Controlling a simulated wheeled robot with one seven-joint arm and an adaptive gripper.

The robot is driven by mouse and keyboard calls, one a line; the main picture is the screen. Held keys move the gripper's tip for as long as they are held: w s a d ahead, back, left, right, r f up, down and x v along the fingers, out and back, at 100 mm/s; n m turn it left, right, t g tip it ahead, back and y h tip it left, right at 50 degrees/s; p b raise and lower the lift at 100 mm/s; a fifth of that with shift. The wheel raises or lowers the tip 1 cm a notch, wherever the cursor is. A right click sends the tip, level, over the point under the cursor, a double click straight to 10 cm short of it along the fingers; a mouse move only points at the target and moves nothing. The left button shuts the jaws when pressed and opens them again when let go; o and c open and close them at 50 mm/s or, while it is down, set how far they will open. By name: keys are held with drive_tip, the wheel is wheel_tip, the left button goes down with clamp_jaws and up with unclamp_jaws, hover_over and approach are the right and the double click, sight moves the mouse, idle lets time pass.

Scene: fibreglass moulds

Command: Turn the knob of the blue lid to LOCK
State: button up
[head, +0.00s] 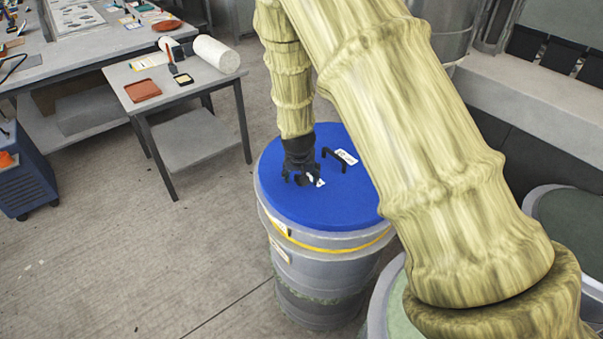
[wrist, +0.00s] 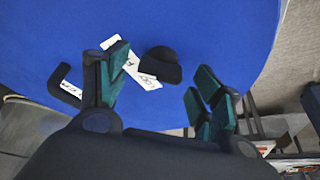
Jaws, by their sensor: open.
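The blue lid (head: 290,212) sits on top of a grey drum and fills much of the wrist view (wrist: 50,30). Its black knob (wrist: 160,60) shows in the wrist view between my fingers, apart from both as far as I can tell. A white label (wrist: 146,80) with partly hidden lettering lies beside and under the knob; it also shows in the head view (head: 318,181). Which mark the knob points to is not clear. My gripper (head: 301,180) is open just above the lid; its green-padded fingers (wrist: 160,85) show in the wrist view.
A black handle (head: 334,155) stands on the lid beside another white label (head: 346,157). The drum (head: 325,290) has a yellow band. A small table (head: 165,100) with a white roll (head: 216,54) stands to the left. Open floor lies in front of it.

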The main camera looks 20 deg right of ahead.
drive_tip(key=shift+f, duration=0.1)
drive_tip(key=c, duration=1)
drive_tip(key=shift+c, duration=0.2)
